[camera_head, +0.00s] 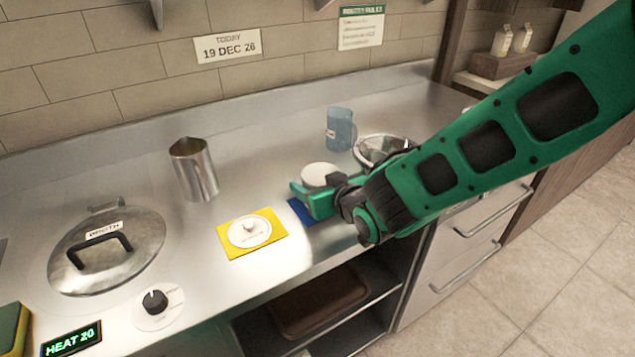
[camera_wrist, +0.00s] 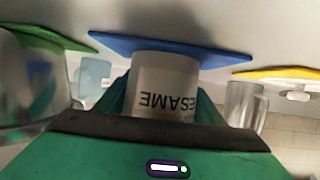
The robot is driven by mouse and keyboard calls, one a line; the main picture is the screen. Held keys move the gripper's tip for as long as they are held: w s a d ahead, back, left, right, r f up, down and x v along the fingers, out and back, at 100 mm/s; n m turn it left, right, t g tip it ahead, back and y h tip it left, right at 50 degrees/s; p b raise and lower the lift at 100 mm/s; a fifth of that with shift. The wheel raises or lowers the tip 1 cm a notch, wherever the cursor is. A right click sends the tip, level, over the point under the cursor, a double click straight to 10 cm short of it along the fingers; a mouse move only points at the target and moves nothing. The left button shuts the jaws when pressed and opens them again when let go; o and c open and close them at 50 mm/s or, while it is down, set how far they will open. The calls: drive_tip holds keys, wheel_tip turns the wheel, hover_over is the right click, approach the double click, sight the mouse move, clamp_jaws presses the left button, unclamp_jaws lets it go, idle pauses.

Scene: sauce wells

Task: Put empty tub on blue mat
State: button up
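The white tub (camera_head: 319,174), marked SESAME in the wrist view (camera_wrist: 163,85), is between the fingers of my gripper (camera_head: 318,196). In the wrist view my gripper (camera_wrist: 163,100) has a green finger against each side of the tub, and it looks shut on it. The tub appears upright; I cannot tell what is inside. The blue mat (camera_head: 302,213) lies on the steel counter, mostly hidden by my gripper in the head view. In the wrist view the blue mat (camera_wrist: 185,48) is right at the tub's base; I cannot tell whether they touch.
A yellow mat (camera_head: 236,251) with a white lid (camera_head: 249,231) lies to the left. A steel bowl (camera_head: 380,149) and a bluish clear jug (camera_head: 340,130) stand behind. A steel pitcher (camera_head: 194,170) and a lidded broth pot (camera_head: 107,252) are further left. A green mat (camera_wrist: 50,39) shows in the wrist view.

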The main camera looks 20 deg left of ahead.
drive_tip(key=o, duration=0.4)
drive_tip(key=shift+c, duration=0.2)
drive_tip(key=shift+r, duration=0.1)
drive_tip(key=v, duration=1.2)
